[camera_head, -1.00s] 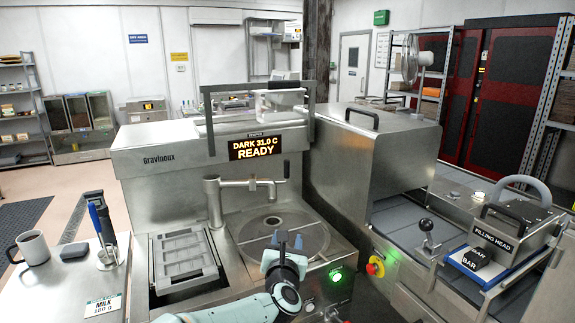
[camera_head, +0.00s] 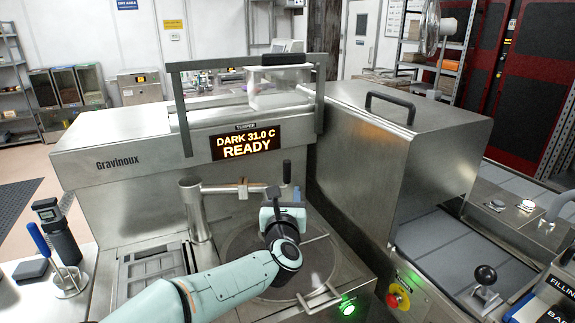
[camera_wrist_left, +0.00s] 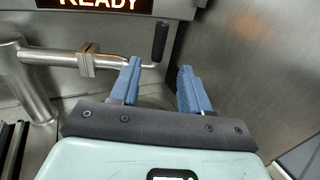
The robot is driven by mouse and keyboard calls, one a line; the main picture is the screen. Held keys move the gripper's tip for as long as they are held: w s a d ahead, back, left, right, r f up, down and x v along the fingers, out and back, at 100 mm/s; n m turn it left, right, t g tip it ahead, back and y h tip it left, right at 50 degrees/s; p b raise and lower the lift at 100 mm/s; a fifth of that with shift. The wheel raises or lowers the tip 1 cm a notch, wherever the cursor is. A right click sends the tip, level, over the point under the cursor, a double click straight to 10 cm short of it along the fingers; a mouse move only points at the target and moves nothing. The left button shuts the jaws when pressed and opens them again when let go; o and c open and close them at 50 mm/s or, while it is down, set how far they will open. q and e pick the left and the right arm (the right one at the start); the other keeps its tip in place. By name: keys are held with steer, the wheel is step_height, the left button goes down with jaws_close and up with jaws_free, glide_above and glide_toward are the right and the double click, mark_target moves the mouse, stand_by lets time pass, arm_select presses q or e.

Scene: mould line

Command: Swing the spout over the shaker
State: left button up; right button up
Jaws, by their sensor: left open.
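The spout is a steel pipe (camera_head: 232,187) reaching right from a thick post (camera_head: 195,212), with an upright black handle (camera_head: 287,172) at its end. It lies over the back of the round bowl (camera_head: 238,270). The pipe (camera_wrist_left: 60,57) and black handle (camera_wrist_left: 160,40) also show in the left wrist view. My left gripper (camera_head: 283,193) is open, just in front of the handle. Its blue fingers (camera_wrist_left: 162,88) stand either side of the handle's line, with no contact visible. A framed grey plate (camera_head: 150,268), possibly the shaker, lies left of the bowl, partly behind my arm. My right gripper is out of view.
A display panel (camera_head: 245,143) reading "DARK 31.0 C READY" is behind the spout. A steel hood (camera_head: 400,150) stands close on the right. A red knob (camera_head: 397,298) and a black-knobbed lever (camera_head: 485,278) are at front right. Tools (camera_head: 62,245) stand at left.

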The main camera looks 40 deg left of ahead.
mark_target(287, 171)
arm_select(q)
steer(key=p+x, duration=0.5)
steer(key=x, duration=0.7)
steer(key=shift+w+r, duration=0.15)
steer(key=shift+w, duration=0.05)
steer(key=shift+w+a, duration=0.2)
steer(key=shift+w, duration=0.05)
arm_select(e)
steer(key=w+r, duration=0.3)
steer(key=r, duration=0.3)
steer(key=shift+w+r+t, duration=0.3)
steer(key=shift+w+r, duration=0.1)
arm_select(q)
steer(key=shift+s, duration=0.1)
